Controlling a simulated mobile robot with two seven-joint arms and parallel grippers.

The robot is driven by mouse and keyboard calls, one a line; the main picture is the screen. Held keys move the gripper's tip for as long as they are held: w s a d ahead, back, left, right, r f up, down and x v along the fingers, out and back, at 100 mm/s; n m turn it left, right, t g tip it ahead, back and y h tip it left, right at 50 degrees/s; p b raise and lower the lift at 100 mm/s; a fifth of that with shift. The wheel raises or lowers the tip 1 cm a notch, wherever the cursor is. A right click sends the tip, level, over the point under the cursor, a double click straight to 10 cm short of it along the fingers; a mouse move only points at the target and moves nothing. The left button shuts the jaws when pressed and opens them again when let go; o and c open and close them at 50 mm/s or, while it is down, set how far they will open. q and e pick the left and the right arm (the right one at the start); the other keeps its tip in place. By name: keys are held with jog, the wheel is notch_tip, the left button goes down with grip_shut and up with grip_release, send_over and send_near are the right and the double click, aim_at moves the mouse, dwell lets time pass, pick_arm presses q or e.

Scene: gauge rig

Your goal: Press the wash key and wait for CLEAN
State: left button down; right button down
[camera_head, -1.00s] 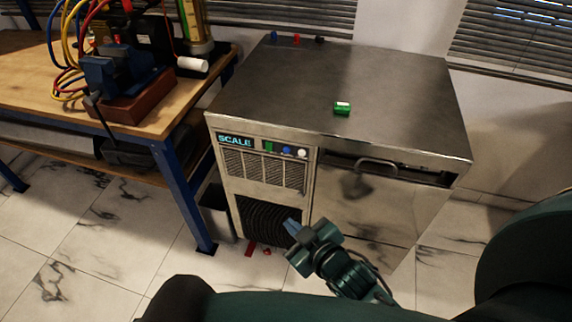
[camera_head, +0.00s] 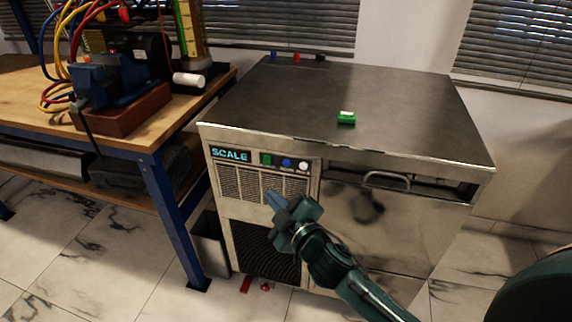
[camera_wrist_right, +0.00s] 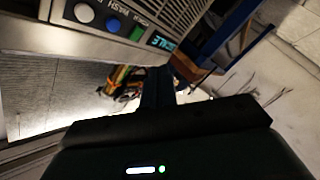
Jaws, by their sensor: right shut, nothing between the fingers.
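The steel machine (camera_head: 345,215) has a lit display (camera_head: 231,155) reading SCALE. To its right sit a green key (camera_head: 266,160), a blue key (camera_head: 287,163) and a white key (camera_head: 303,166). In the right wrist view the label by the blue key (camera_wrist_right: 113,24) appears to read WASH; the white key (camera_wrist_right: 84,12), green key (camera_wrist_right: 137,32) and display (camera_wrist_right: 162,42) also show there, upside down. My right gripper (camera_head: 274,199) is shut and empty, in front of the vent grille below the keys, apparently apart from them. My left gripper is not in view.
A wooden bench (camera_head: 60,125) with a vise (camera_head: 108,85) and hoses stands left. A grey bin (camera_head: 211,245) and red scraps (camera_head: 247,284) are on the floor.

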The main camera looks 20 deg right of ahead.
aim_at(286, 163)
jog(key=shift+w+d, duration=0.75)
jog(key=shift+w, duration=0.35)
jog(key=shift+w+d, duration=0.75)
jog(key=shift+w, duration=0.4)
jog(key=shift+w+d, duration=0.75)
jog(key=shift+w, duration=0.35)
jog(key=shift+w+d, duration=0.1)
jog(key=shift+w+d, duration=0.15)
jog(key=shift+w, duration=0.1)
jog(key=shift+w+d, duration=0.25)
jog(key=shift+w, duration=0.05)
dwell(0.4)
jog(key=shift+s+a+p, duration=0.3)
jog(key=shift+s+a, duration=0.15)
jog(key=shift+s, duration=0.2)
